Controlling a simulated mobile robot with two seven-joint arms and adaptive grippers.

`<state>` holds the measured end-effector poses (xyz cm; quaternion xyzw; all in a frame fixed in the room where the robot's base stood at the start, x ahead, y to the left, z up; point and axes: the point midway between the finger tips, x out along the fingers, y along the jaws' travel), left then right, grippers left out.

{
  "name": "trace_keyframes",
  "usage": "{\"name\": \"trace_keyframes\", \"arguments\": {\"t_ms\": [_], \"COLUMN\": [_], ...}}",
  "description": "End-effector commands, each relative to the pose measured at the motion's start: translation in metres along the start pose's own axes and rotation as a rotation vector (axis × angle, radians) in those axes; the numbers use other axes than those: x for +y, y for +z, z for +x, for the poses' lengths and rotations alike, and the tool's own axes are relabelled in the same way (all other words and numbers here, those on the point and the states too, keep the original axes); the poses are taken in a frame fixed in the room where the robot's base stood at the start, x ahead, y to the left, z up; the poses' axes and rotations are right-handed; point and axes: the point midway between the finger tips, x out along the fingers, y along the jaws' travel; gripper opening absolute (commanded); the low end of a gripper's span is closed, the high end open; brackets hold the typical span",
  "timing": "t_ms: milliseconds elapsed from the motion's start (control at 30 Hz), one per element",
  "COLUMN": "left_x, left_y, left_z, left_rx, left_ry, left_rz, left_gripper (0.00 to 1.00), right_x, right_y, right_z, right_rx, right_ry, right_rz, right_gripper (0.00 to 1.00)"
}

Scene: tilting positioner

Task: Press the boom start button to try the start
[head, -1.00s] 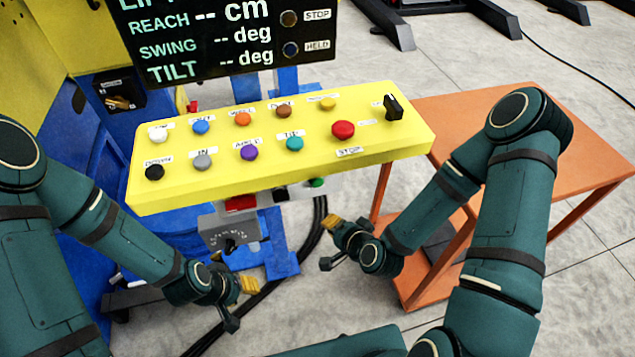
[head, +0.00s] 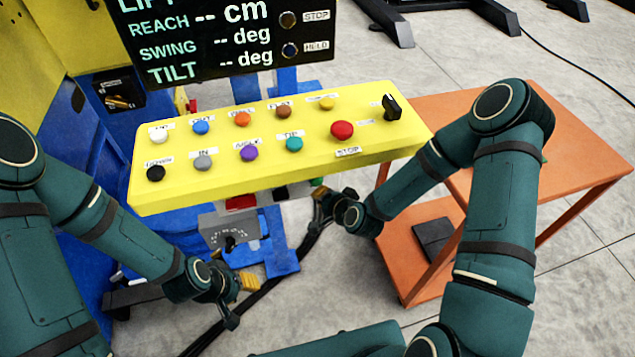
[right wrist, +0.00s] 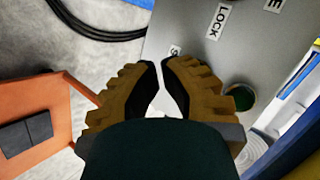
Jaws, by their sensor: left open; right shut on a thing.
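A green button (head: 317,181) shows partly on the grey panel under the yellow console, behind my right gripper (head: 322,200). The right wrist view shows a dark green round button (right wrist: 240,97) on this grey panel (right wrist: 185,25), right of my fingers. A label starting with "S" is mostly hidden by the fingertips; another reads "LOCK". Contact cannot be told. My left gripper (head: 243,298) is open and empty, low in front of the blue base.
The yellow console (head: 285,180) carries several coloured buttons, a red stop button (head: 342,130) and a black knob (head: 392,107). The display (head: 215,40) shows dashes. An orange table (head: 585,160) stands at right. Black cables (head: 315,240) run below the right gripper.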

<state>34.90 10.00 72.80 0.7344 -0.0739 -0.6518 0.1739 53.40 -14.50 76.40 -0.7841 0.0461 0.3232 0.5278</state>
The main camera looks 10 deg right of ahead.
Motion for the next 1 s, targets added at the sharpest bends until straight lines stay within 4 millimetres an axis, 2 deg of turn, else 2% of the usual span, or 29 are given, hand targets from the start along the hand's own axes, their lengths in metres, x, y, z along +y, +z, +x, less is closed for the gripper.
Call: {"name": "trace_keyframes", "arguments": {"t_ms": [267, 300, 333, 1000], "left_x": [0.0, 0.0, 0.0, 0.0], "left_y": [-0.0002, -0.0002, -0.0002, -0.0002], "left_z": [0.0001, 0.0001, 0.0001, 0.0], "left_rx": [0.001, 0.0, 0.0, 0.0], "left_ry": [0.0, 0.0, 0.0, 0.0], "left_rz": [0.0, 0.0, 0.0, 0.0], "left_gripper": [0.42, 0.42, 0.42, 0.42], "right_x": [-0.0009, -0.0008, -0.0008, -0.0006], "right_y": [-0.0007, -0.0007, -0.0007, -0.0006], "right_z": [0.0009, 0.0008, 0.0008, 0.0007], "right_rx": [0.0, 0.001, 0.001, 0.001], "right_ry": [0.0, 0.0, 0.0, 0.0], "right_rz": [0.0, 0.0, 0.0, 0.0], "right_gripper": [0.0, 0.05, 0.0, 0.0]}}
